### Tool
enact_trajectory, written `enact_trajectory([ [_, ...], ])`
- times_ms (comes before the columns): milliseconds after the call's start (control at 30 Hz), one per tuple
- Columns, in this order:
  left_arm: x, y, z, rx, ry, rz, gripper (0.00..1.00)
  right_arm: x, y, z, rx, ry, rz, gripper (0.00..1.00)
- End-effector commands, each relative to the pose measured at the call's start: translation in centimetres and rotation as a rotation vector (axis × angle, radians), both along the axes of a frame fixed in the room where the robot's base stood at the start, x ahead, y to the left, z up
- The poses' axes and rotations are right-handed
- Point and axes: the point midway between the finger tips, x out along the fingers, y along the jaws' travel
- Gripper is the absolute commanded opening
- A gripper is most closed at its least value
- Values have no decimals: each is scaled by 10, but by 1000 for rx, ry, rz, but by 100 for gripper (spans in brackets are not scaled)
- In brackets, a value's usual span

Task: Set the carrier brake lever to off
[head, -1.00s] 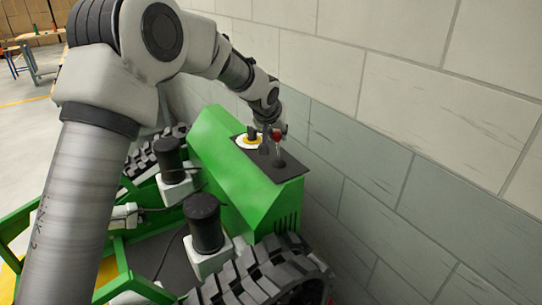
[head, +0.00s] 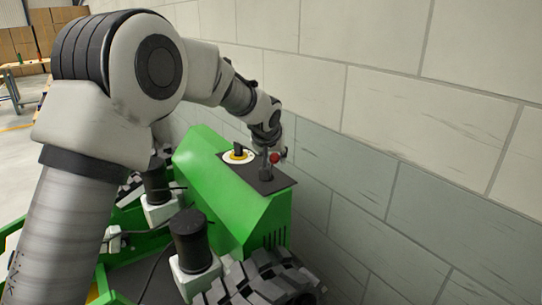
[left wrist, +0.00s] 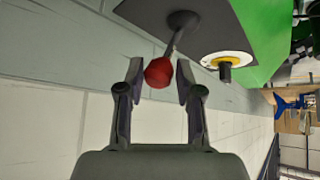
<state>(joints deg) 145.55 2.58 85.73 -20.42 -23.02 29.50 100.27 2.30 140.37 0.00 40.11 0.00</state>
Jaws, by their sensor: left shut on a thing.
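The brake lever is a thin dark shaft with a red ball knob (head: 275,158), standing on the dark panel (head: 240,173) on top of the green carrier housing (head: 203,158). My left gripper (head: 272,153) is at the knob, partly hidden by its own wrist. In the left wrist view the red knob (left wrist: 158,72) sits between the two fingers of the gripper (left wrist: 160,80), which is shut on it. The shaft (left wrist: 174,42) runs tilted from the knob to its round base on the panel. My right gripper is not in view.
A yellow-and-white dial with a dark handle (head: 238,155) is beside the lever on the panel. A pale block wall (head: 390,150) stands close on the right.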

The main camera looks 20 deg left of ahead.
Motion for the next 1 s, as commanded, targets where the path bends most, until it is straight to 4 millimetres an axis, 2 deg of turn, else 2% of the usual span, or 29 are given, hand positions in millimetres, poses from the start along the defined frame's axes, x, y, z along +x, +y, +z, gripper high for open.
enact_trajectory([
  [267,-1,-1,-3,-3,4,2,0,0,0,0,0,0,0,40],
  [300,-1,-1,-3,-2,4,1,39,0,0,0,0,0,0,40],
  [333,-1,-1,-3,-2,4,1,49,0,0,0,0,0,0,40],
  [367,-1,-1,-3,-2,4,1,52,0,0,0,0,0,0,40],
  [867,-1,0,1,0,0,0,52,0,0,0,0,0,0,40],
  [1000,-9,-2,13,1,-2,0,52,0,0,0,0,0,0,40],
])
